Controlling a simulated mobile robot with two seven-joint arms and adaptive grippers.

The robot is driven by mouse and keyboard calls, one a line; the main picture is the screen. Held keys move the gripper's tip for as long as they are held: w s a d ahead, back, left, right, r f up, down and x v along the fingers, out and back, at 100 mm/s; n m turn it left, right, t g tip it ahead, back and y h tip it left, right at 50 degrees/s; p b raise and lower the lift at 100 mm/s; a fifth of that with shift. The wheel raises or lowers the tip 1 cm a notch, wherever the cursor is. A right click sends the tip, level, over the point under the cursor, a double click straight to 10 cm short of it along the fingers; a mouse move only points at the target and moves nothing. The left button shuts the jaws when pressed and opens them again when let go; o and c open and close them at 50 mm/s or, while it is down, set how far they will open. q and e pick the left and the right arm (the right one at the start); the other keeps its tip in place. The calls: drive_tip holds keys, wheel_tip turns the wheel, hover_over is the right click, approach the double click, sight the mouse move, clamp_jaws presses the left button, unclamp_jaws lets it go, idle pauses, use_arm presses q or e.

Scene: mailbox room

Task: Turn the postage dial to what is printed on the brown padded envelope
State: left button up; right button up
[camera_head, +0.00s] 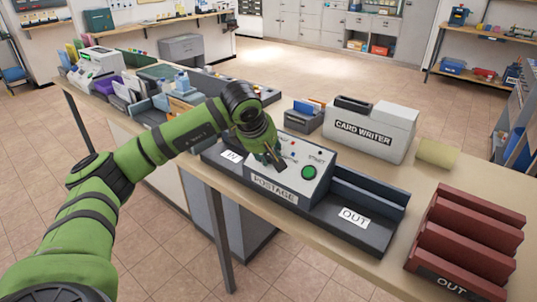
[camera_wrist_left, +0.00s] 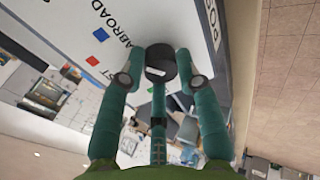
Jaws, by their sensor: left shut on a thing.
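The postage machine (camera_head: 317,188) is a pale box on the counter, with a POSTAGE label, a sloped face and a green START button (camera_head: 309,172). My left gripper (camera_head: 276,162) reaches down onto this face and hides most of the dial in the head view. In the left wrist view, its fingers (camera_wrist_left: 160,78) are closed around the round black dial (camera_wrist_left: 160,60). I cannot pick out the brown padded envelope with certainty. My right gripper is not in view.
The IN tray is left of the machine, and the OUT tray (camera_head: 385,232) is right of it. A CARD WRITER box (camera_head: 375,133) stands behind. A dark red OUT rack (camera_head: 470,238) stands at the right end. Other trays and boxes crowd the counter's left part.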

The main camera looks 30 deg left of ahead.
use_arm(q)
drive_tip(key=shift+a+f+m, duration=0.1)
drive_tip(key=shift+a+m, duration=0.2)
drive_tip(key=shift+m, duration=0.3)
drive_tip(key=o, duration=1.1)
drive_tip(key=shift+o, duration=0.2)
drive_tip(key=shift+a, duration=0.1)
drive_tip(key=shift+d+r, duration=0.2)
drive_tip(key=shift+r, duration=0.05)
drive_tip(key=v, duration=1.1)
drive_tip(key=shift+s, duration=0.3)
drive_tip(key=shift+r, duration=0.1)
